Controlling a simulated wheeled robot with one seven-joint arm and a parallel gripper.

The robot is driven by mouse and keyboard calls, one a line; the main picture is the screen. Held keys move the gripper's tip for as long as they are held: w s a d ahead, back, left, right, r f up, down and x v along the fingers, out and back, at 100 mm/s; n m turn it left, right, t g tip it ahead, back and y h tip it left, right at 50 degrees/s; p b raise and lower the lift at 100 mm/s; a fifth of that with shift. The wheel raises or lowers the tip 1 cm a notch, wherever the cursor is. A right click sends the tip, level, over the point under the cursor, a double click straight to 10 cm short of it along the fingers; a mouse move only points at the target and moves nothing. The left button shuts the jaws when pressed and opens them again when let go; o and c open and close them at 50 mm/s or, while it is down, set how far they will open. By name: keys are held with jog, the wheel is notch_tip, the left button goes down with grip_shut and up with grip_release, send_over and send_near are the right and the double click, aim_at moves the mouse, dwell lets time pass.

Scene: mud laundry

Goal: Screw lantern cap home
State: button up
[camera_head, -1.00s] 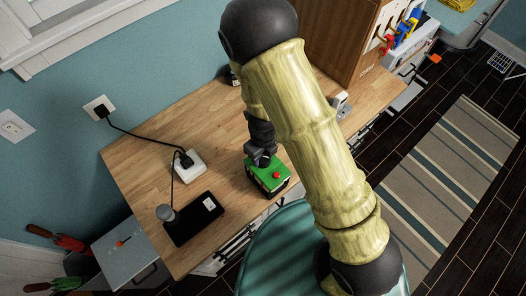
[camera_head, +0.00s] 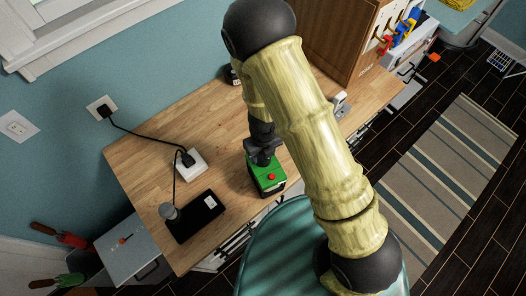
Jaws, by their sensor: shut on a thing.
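The lantern (camera_head: 266,184) is a small box with a green top, a dark body and a red button. It stands upright on the wooden worktop near its front edge. My gripper (camera_head: 262,161) points down at the back part of the lantern's green top. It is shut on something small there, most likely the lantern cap. The cap itself is hidden by the dark fingers, so I cannot tell how it sits on the lantern.
A wooden cabinet (camera_head: 328,42) stands at the back right. A teal rounded seat (camera_head: 285,250) is in front.

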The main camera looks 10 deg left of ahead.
jog(key=shift+d, duration=0.1)
jog(key=shift+m+p, duration=0.4)
jog(key=shift+m, duration=0.1)
jog(key=shift+f+m+p, duration=0.15)
jog(key=shift+m+p, duration=0.25)
jog(key=shift+m, duration=0.6)
jog(key=o, duration=1.3)
jog(key=c, duration=0.4)
jog(key=shift+o, duration=0.2)
jog(key=shift+w, duration=0.1)
jog(key=shift+r, duration=0.2)
